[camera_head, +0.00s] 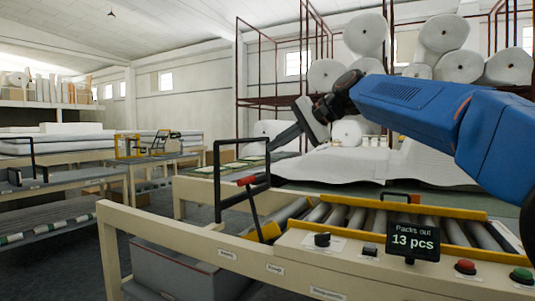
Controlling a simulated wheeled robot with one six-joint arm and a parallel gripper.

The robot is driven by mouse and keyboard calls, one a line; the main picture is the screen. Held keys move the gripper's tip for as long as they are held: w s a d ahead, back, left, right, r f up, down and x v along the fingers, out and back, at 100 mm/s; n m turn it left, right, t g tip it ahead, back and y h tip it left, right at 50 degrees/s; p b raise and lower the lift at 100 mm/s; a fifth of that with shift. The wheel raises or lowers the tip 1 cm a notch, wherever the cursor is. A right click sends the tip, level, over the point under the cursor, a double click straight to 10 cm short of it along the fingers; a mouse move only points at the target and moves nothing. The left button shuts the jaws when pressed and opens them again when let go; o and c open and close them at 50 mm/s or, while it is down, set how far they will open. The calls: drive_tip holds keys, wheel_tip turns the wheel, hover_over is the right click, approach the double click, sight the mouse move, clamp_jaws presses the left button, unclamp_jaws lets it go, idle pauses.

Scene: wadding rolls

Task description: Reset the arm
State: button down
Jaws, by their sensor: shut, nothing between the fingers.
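My blue arm reaches in from the right edge in the head view and points left, above the roller conveyor (345,216). My gripper (275,145) is at its end, tilted down to the left, in the air well above the conveyor frame. Its fingers look closed together, and nothing is held. The gripper is apart from all surfaces.
The conveyor has a dark display (412,240) reading "Packs out 13 pcs", a red button (465,267), a green button (521,275) and a black bar frame (241,167). White wadding rolls (443,34) fill racks behind. Benches (75,187) stand left.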

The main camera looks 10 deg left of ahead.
drive_tip(key=shift+d+r, duration=0.2)
